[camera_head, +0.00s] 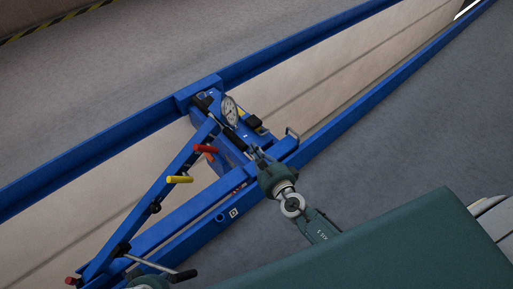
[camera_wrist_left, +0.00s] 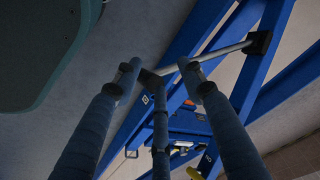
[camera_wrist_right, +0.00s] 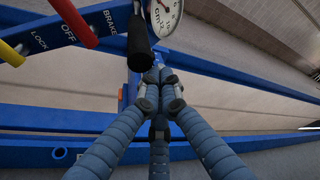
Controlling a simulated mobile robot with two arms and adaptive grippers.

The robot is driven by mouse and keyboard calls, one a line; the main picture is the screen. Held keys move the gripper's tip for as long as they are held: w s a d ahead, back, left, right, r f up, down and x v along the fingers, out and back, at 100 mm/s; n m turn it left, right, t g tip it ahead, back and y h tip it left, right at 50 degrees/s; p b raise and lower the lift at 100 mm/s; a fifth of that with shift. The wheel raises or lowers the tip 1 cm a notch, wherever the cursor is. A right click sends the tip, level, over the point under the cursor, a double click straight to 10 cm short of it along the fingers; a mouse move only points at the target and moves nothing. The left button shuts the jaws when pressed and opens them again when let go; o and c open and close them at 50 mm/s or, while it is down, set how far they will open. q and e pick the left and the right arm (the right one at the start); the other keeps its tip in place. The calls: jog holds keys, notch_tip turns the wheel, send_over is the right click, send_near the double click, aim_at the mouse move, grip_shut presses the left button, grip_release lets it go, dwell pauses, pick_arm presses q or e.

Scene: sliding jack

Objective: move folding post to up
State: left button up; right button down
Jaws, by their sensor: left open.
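The folding post (camera_head: 150,205), a long blue bar, slants from the lower left toward the frame's gauge block. A silver rod with a black grip (camera_head: 183,276) sticks out sideways near its lower end. The rod (camera_wrist_left: 215,55) also shows in the left wrist view, running to a black mount on a blue beam. My left gripper (camera_wrist_left: 158,68) is open near the rod's free end; whether it touches is unclear. My right gripper (camera_head: 257,153) is near the gauge block. In the right wrist view its fingertips (camera_wrist_right: 162,85) are close together, just below a black handle (camera_wrist_right: 140,45); contact is unclear.
A round gauge (camera_head: 230,110) sits on the blue block. A red handle (camera_head: 205,149) and a yellow handle (camera_head: 180,179) stick out beside the post. Long blue rails (camera_head: 90,160) border an open pit. Grey floor lies on both sides.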

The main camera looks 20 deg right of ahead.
pick_arm(q)
jog(key=s+f+p, duration=0.2)
jog(key=s+f, duration=0.2)
jog(key=f, duration=0.4)
jog(key=shift+a+f+g, duration=0.4)
pick_arm(e)
jog(key=a+r, duration=0.1)
jog(key=r, duration=0.1)
jog(key=shift+s+a+r, duration=0.15)
jog(key=shift+a+r, duration=0.15)
jog(key=shift+a, duration=0.05)
jog(key=v, duration=1.2)
jog(key=shift+d+f, duration=0.1)
jog(key=shift+d, duration=0.05)
